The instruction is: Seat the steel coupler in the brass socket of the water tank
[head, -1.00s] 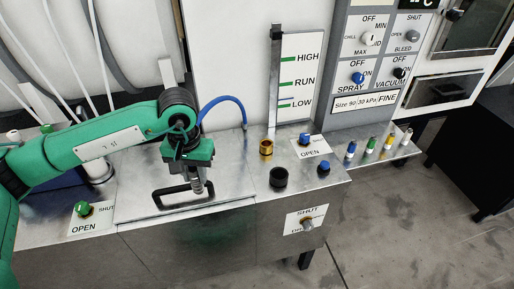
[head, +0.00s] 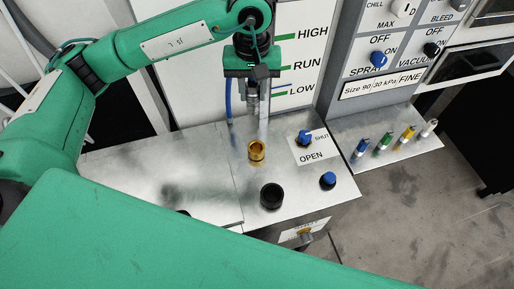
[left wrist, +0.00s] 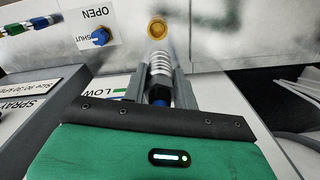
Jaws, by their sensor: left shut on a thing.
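My left gripper (head: 252,90) is shut on the steel coupler (head: 251,106), a ribbed silver cylinder pointing downward. It holds the coupler above and behind the brass socket (head: 257,150), which stands open-topped on the steel deck of the water tank (head: 215,150). The coupler and socket look apart. In the left wrist view the coupler (left wrist: 160,66) sits between the fingers (left wrist: 158,85), with a blue end toward the palm. The socket (left wrist: 157,28) shows just beyond the coupler's far end. My right gripper is not in view.
A black round fitting (head: 271,195), a blue knob (head: 328,180) and a blue OPEN/SHUT valve (head: 305,138) stand near the socket. The level gauge board (head: 200,60) rises behind. Several coloured nozzles (head: 383,142) stand on a shelf at right. My green arm covers the foreground.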

